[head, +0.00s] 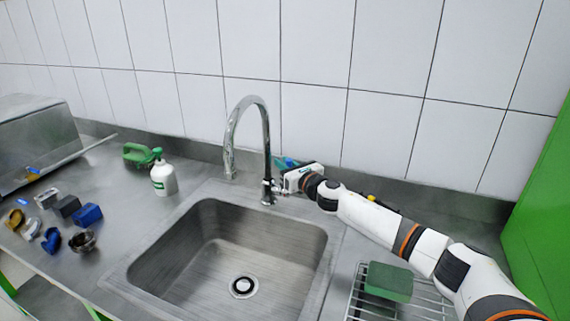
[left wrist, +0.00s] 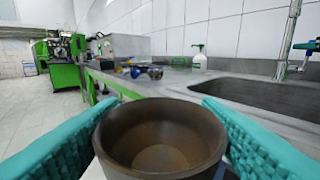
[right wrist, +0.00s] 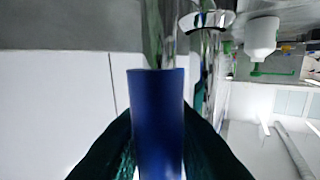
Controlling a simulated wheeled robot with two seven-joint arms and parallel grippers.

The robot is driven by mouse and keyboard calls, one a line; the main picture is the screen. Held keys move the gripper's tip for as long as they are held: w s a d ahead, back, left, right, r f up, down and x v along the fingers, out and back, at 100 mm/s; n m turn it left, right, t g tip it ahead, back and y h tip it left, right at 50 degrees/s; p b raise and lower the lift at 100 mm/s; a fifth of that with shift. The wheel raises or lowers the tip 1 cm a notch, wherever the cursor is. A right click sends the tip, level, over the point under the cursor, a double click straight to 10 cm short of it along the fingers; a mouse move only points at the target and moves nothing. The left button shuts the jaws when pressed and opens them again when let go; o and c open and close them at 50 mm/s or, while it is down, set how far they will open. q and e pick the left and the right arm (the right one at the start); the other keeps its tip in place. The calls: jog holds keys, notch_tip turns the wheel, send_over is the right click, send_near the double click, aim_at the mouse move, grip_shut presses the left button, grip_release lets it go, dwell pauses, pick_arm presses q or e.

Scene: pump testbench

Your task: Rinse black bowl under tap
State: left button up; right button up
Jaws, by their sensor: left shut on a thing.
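The black bowl (left wrist: 160,138) looks dark brown and empty in the left wrist view. It is upright between the teal fingers of my left gripper (left wrist: 160,125), which is shut on it in front of the counter. Neither shows in the head view. The tap (head: 266,140) is a curved chrome spout over the back of the sink (head: 178,238). No water is seen.
A white-green spray bottle (head: 163,178) stands left of the sink. Blue and yellow parts and a small metal cup (head: 83,240) lie at the counter's left. A wire rack (head: 425,296) with a green sponge (head: 389,281) is at the right. The basin is empty.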

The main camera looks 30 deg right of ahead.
grip_shut()
pick_arm(q)
notch_tip(320, 180, down, 2)
jog(key=shift+f+b, duration=0.2)
jog(key=shift+b, duration=1.05)
pick_arm(e)
jog(key=shift+s+a+f+n+t, duration=0.25)
jog(key=shift+a+n+t, duration=0.05)
jog(key=shift+n, duration=0.1)
pick_arm(q)
jog(key=shift+f, duration=0.3)
pick_arm(e)
jog(key=shift+s+a+r+n, duration=0.15)
jog(key=shift+r+n, duration=0.1)
jog(key=shift+n, duration=0.05)
pick_arm(q)
jog(key=shift+r, duration=0.1)
pick_arm(e)
grip_release()
jog(key=shift+s, duration=0.1)
